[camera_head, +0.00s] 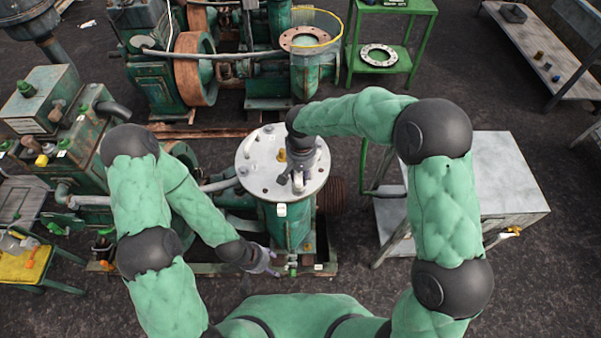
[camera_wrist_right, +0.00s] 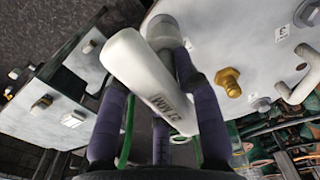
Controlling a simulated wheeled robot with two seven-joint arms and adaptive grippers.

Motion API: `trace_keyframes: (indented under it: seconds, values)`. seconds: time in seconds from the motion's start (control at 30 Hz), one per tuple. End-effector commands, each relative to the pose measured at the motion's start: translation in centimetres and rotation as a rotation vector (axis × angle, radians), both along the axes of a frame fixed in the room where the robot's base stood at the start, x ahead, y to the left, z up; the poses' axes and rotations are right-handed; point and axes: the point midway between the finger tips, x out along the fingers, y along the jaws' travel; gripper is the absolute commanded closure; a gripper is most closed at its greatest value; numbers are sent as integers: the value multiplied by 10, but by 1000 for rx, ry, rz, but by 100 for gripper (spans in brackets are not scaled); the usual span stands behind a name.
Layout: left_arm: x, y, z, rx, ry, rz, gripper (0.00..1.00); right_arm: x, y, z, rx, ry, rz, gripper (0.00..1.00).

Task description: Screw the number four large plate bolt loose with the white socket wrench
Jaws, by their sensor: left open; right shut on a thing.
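The large round plate (camera_head: 250,178) lies on top of the green pump housing (camera_head: 290,225) in the head view. It carries several bolts around its rim and a brass fitting (camera_head: 281,156), also in the right wrist view (camera_wrist_right: 230,82). My right gripper (camera_head: 298,178) is over the plate's right part, shut on the white socket wrench (camera_wrist_right: 145,72). The wrench's socket end is at the plate; I cannot tell whether it sits on a bolt. A number 3 label (camera_wrist_right: 282,33) shows; I cannot make out a number four. My left gripper (camera_head: 266,262) is open and empty, low beside the housing.
A grey metal table (camera_head: 510,185) stands to the right. A green stand (camera_head: 392,62) with a flange ring (camera_head: 379,55) and another pump set are behind. A yellow-topped stool (camera_head: 22,268) is at the left. Dark floor lies clear at the lower right.

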Motion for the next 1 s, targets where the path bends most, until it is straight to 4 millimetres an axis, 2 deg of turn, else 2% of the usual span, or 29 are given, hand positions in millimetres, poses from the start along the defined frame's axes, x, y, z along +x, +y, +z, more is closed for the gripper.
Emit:
trace_keyframes:
  seconds: [0.63,1.0]
  values:
    - [0,0,-14,0,0,0,41,1,0,-20,1,-2,-1,100]
    - [0,0,-14,0,0,0,41,1,0,-21,1,-2,-1,100]
